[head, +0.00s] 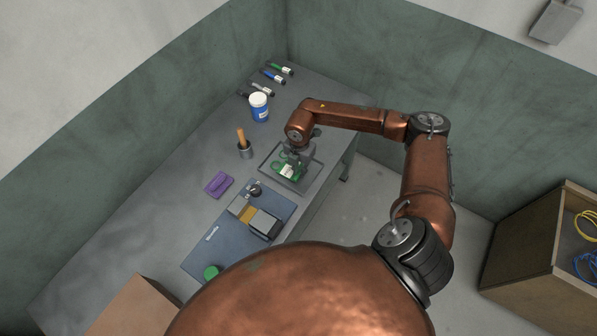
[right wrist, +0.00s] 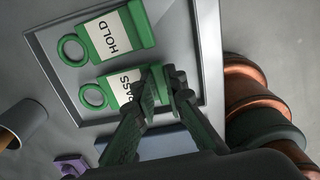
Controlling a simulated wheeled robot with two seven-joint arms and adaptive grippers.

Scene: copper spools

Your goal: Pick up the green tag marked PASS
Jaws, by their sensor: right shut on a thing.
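A green tag marked PASS (right wrist: 121,86) lies in a grey tray (head: 311,180), with its ring toward the left in the right wrist view. A second green tag, marked HOLD (right wrist: 110,35), lies beside it in the same tray. My right gripper (right wrist: 163,82) is shut on the PASS tag at the end away from its ring, and its fingers hide part of the label. In the head view my right gripper (head: 296,166) is over the tray and partly covers the tags. I cannot tell whether the PASS tag is clear of the tray floor. My left gripper is not in view.
A blue mat (head: 205,257) with a metal fixture (head: 264,224) lies near the tray. A purple block (head: 219,184), a cup (head: 245,151) holding a wooden handle, a blue-and-white jar (head: 259,108) and several markers (head: 274,77) stand farther along the bench. A crate (head: 535,250) stands right.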

